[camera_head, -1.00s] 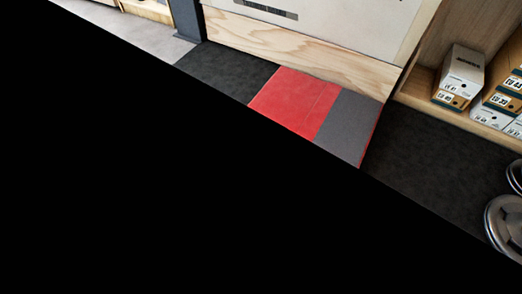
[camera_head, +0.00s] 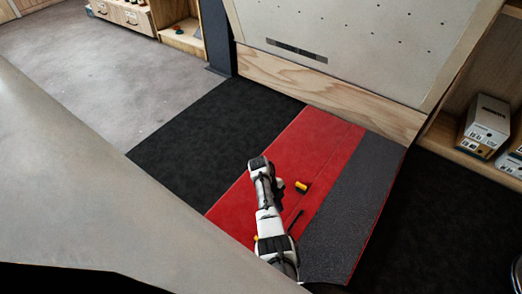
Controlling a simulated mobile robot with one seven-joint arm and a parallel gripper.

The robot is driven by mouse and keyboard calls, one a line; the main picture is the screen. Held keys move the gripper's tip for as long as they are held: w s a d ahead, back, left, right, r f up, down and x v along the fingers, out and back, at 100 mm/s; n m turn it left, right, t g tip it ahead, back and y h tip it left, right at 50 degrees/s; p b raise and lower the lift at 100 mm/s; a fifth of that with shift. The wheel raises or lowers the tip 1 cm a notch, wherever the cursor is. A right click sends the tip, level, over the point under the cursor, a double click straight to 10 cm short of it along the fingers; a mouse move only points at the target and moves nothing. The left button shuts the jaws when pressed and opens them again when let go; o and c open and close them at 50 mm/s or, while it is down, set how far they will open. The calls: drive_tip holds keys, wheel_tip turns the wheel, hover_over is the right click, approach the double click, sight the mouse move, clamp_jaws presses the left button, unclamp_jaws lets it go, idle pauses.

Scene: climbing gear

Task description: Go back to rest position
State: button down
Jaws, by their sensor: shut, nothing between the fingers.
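My white and black arm (camera_head: 268,215) shows near the lower middle of the head view, over a red mat section. Its far end looks like a dark rounded joint. I cannot make out any gripper fingers on it, and no held thing shows. A small yellow and black object (camera_head: 302,187) appears just right of the arm, against the red mat (camera_head: 316,140). I cannot tell whether it lies on the mat.
A large pale grey surface (camera_head: 80,185) fills the lower left and hides the floor behind it. A climbing panel (camera_head: 370,40) stands behind the mat. Shoe boxes (camera_head: 486,125) sit on a wooden shelf at right. Open grey floor (camera_head: 95,80) lies upper left.

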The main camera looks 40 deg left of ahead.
drive_tip(key=a+f+b, duration=0.2)
drive_tip(key=a+b, duration=0.1)
drive_tip(key=a, duration=0.3)
drive_tip(key=shift+a+f+b, duration=0.25)
drive_tip(key=shift+f+b, duration=0.1)
drive_tip(key=shift+w, duration=0.15)
